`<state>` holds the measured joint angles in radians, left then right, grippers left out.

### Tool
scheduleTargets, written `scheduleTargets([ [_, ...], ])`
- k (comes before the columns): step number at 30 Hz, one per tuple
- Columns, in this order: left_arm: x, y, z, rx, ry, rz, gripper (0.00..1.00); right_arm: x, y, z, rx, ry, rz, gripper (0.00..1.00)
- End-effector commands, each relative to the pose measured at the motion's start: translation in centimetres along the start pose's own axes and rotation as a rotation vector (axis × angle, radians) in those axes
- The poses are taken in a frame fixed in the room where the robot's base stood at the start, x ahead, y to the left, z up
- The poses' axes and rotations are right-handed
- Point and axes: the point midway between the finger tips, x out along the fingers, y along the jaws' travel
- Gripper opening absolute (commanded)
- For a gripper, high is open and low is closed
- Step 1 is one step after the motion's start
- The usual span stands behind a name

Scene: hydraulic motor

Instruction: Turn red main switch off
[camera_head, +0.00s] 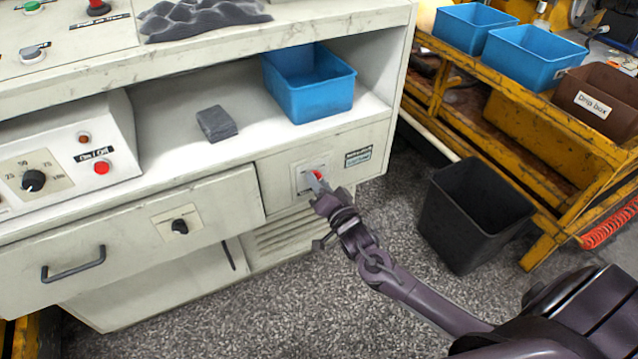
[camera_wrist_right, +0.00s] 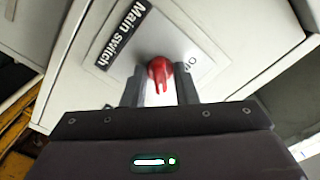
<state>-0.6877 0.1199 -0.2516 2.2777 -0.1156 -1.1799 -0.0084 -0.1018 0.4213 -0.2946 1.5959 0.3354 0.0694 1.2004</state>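The red main switch (camera_wrist_right: 160,75) is a round red knob with a narrow grip, on a light plate labelled "Main switch" in the right wrist view. In the head view the red switch (camera_head: 318,175) shows on the cabinet front, partly hidden by my right gripper (camera_head: 318,183). In the right wrist view the two fingers of my right gripper (camera_wrist_right: 160,85) stand apart on either side of the knob. Small gaps seem to show between fingers and knob; contact is unclear. My left gripper is not in view.
A black bin (camera_head: 473,215) stands on the floor to the right.

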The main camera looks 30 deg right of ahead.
Motion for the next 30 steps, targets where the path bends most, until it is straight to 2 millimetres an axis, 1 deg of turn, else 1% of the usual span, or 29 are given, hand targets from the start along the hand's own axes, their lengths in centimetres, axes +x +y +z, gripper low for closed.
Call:
scheduleTargets([
  [1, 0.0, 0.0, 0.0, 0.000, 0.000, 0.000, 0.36, 0.0, 0.0, 0.0, 0.000, 0.000, 0.000, 0.09],
  [2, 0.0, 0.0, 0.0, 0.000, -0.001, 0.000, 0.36, 0.0, 0.0, 0.0, 0.000, 0.000, 0.000, 0.05],
  [3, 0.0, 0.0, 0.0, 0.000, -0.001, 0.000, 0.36, 0.0, 0.0, 0.0, 0.000, 0.000, 0.000, 0.03],
  [8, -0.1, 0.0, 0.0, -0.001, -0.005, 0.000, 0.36, 0.0, 0.0, 0.0, -0.010, 0.000, 0.000, 0.03],
  [14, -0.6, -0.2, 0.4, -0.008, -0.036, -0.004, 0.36, 0.0, 0.0, -0.1, -0.072, 0.000, 0.002, 0.03],
  [17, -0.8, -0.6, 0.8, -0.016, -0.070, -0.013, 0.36, 0.0, -0.1, -0.2, -0.131, 0.000, 0.002, 0.03],
  [20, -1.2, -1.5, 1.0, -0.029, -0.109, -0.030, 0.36, 0.0, -0.1, -0.2, -0.208, 0.000, 0.002, 0.03],
  [30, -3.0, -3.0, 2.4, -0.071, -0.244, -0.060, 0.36, 0.0, -0.1, -0.2, -0.527, -0.001, 0.001, 0.03],
])
